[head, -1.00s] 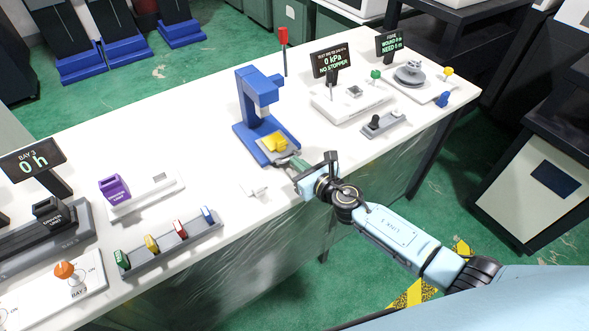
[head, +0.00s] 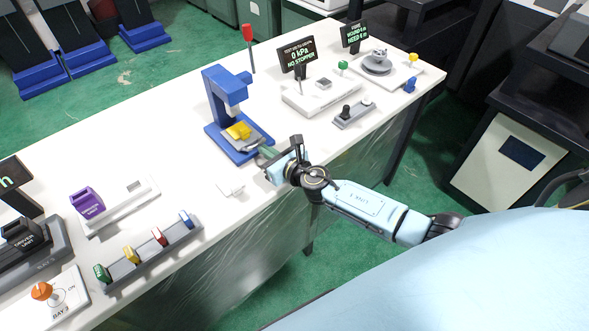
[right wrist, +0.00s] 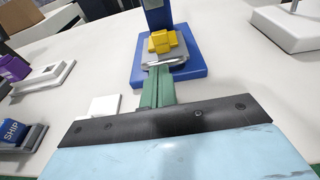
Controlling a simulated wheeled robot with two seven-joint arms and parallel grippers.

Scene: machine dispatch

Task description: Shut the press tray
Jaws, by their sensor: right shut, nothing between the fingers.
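The blue press (head: 214,100) stands on the white bench. Its grey tray (head: 252,136) carries a yellow block (head: 239,131) and sits at the front of the press base, below the press head. In the right wrist view the tray (right wrist: 185,73) has a silvery bar (right wrist: 166,63) along its near edge. My right gripper (head: 266,152) is shut and empty, in front of the tray. Its green fingers (right wrist: 158,80) point at the bar and reach its edge; I cannot tell whether they touch. My left gripper is not in view.
A white plate (head: 230,188) lies left of my right gripper. A rack of coloured tags (head: 150,255) and a purple-handled unit (head: 88,203) are further left. A gauge unit (head: 320,97) and a switch block (head: 354,112) stand to the right. The bench's front edge runs under my arm.

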